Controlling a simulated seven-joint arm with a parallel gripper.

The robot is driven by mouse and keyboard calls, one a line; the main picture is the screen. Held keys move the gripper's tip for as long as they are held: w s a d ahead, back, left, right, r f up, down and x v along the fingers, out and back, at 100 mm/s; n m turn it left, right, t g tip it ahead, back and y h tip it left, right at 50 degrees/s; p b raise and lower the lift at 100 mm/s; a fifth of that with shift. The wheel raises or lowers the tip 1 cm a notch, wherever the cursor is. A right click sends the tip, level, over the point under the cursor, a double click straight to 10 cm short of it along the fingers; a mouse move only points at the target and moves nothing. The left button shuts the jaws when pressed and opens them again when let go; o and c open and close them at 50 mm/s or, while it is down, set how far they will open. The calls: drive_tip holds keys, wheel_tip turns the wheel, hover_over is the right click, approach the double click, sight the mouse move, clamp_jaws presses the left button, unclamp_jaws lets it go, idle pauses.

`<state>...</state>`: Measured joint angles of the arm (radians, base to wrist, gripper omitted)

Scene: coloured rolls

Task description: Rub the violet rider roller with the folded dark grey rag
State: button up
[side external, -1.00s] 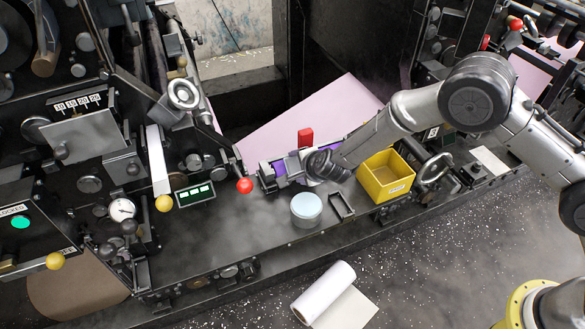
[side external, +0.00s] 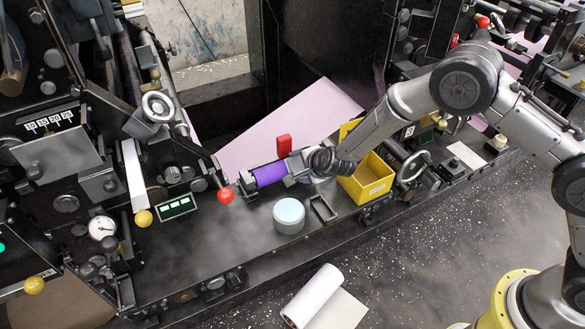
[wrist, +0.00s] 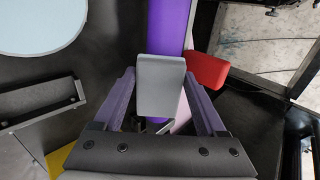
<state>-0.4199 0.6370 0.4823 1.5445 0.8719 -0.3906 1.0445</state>
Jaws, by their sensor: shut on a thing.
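The violet rider roller (side external: 270,174) lies in its black mounts on the machine's dark bed in the side view; its left part is bare and its right part is hidden by my arm. It runs up the top middle of the wrist view (wrist: 173,25). My gripper (side external: 300,166) is at the right part of the roller. In the wrist view my gripper (wrist: 160,78) is shut on the folded grey rag (wrist: 160,92), a flat grey pad between the two fingers. The rag overlaps the roller there; I cannot tell whether it touches it.
A red block (side external: 284,145) stands just behind the roller. In front are a pale blue round tin (side external: 289,212) and a small black open tray (side external: 313,202). A yellow bin (side external: 368,190) stands close to the right. A red knob (side external: 225,196) is left of the roller.

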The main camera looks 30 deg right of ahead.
drive_tip(key=shift+d, duration=0.75)
drive_tip(key=shift+s+a+r, duration=0.1)
drive_tip(key=shift+r, duration=0.1)
drive_tip(key=shift+v, duration=2.9)
drive_tip(key=v, duration=0.3)
